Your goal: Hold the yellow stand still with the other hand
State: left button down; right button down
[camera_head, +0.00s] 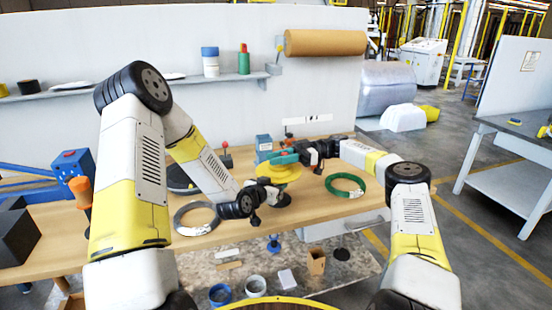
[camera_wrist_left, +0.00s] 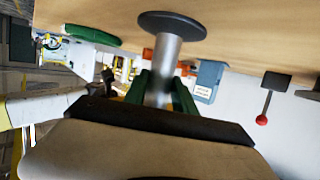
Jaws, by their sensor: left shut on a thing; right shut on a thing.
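The yellow stand (camera_head: 284,175) is on the wooden workbench, its yellow round top showing in the head view. In the left wrist view a silver post (camera_wrist_left: 166,58) with a dark round base (camera_wrist_left: 172,25) shows; I take it to be the stand's post. My left gripper (camera_wrist_left: 162,86) has its green fingers closed on both sides of this post; in the head view it is low beside the stand. My right gripper (camera_head: 302,154) comes in from the right above the stand, shut on a teal thing (camera_head: 284,158) over the yellow top. Its fingertips are too small to make out.
A green coil (camera_head: 345,186) lies right of the stand and a grey coil (camera_head: 196,218) left of it. A blue box (camera_head: 264,143) stands behind. Pots and a small carton (camera_head: 316,262) are on a lower surface in front. A brown roll (camera_head: 326,43) hangs on the wall.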

jog(key=shift+s+r+n+g+h, duration=0.1)
jog(key=shift+r+n+g+h, duration=0.1)
jog(key=shift+n+g+h, duration=0.75)
jog(key=shift+s+d+n+g, duration=0.15)
jog(key=shift+n+g, duration=0.1)
jog(key=shift+g, duration=0.3)
jog(key=shift+s+f+g, duration=0.1)
jog(key=shift+s+g, duration=0.05)
jog(key=shift+g, duration=0.15)
jog(key=c, duration=1.2)
grip_release()
notch_tip(320, 180, up, 10)
jog(key=shift+f, duration=0.1)
